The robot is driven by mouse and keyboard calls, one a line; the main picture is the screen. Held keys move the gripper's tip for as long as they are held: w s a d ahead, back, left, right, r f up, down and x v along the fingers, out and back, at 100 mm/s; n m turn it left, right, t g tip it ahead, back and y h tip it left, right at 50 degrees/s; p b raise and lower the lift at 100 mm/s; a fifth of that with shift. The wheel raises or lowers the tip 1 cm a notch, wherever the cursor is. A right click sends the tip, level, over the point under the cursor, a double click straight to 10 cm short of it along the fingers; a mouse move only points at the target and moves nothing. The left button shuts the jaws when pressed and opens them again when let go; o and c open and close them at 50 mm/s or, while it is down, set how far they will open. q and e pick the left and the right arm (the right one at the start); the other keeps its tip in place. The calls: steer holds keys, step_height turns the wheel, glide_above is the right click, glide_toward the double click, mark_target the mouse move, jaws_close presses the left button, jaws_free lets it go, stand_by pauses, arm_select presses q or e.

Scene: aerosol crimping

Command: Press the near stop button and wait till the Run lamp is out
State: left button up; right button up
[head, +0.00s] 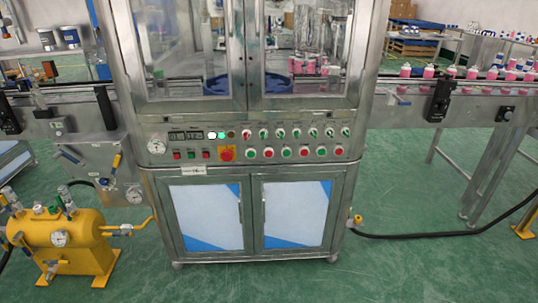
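The control panel (350,139) runs across the middle of the steel crimping machine in the head view. A red mushroom stop button (227,154) on a yellow plate sits left of the panel's middle. Above it are a bright white lamp (212,135), a lit green lamp (221,135) and a dark reddish lamp (231,134). Their labels are too small to read, so I cannot tell which is the Run lamp. Small red and green push buttons (304,152) line the lower row, with selector switches above. Neither of my grippers is in view.
A pressure gauge (156,146) and small displays sit at the panel's left. Conveyors extend on both sides; the right one (480,101) carries pink bottles. A yellow tank (62,240) stands at lower left. A black hose (440,236) crosses the green floor. Floor in front is clear.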

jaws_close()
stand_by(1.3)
